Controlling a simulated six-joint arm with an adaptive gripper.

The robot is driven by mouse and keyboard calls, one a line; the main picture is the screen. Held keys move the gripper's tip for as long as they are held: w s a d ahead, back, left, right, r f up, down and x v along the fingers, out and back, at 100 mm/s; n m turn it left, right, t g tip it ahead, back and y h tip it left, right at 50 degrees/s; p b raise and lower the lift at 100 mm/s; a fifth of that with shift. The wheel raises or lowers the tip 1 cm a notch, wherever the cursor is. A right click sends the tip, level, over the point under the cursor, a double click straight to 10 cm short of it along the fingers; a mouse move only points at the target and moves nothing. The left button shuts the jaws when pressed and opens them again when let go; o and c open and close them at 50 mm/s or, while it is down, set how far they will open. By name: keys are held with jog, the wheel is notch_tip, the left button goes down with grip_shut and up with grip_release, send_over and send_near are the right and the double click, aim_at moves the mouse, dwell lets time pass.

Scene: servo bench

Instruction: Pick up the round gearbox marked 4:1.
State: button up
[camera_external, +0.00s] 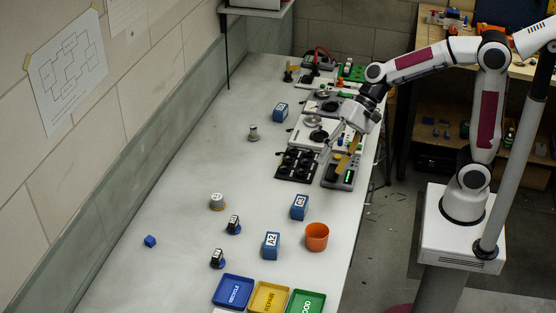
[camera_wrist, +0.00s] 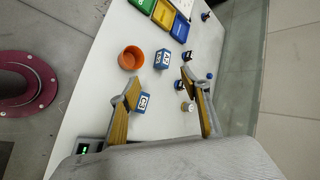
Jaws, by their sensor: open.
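Two small round metal housings stand on the bench in the external view. One is a pale cylinder on a tan base (camera_external: 217,201) at the left middle, and the other is a grey cylinder (camera_external: 253,132) farther back. No 4:1 mark is readable on either. A round metal piece (camera_wrist: 187,106) shows in the wrist view, near the inner side of the right finger. My gripper (camera_external: 343,152) is over the instruments at the bench's right edge, apart from both cylinders. In the wrist view my gripper (camera_wrist: 160,80) has its yellow-padded fingers wide apart, holding nothing.
Blue labelled blocks (camera_external: 271,245), an orange cup (camera_external: 317,237) and two dark upright pieces on blue bases (camera_external: 233,225) stand nearer the front. Blue, yellow and green trays (camera_external: 268,298) line the front edge. Testers and a black socket block (camera_external: 296,164) crowd the right side. The bench's left side is mostly clear.

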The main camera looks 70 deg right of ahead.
jog(key=w+a+f+m+t+y, duration=0.15)
jog(key=w+m, duration=0.25)
jog(key=w, duration=0.5)
jog(key=m+t, duration=0.5)
jog(key=m, duration=1)
send_near(217, 200)
jog(key=shift+w+a+f+h, duration=0.1)
jog(key=shift+w+f+h, duration=0.35)
jog(key=shift+w+f, duration=0.5)
jog(key=shift+w+r, duration=0.1)
jog(key=shift+r, duration=0.05)
jog(key=shift+x, duration=1.3)
jog(key=shift+a, duration=0.15)
jog(key=shift+x, duration=2.5)
jog(key=c, duration=1.3)
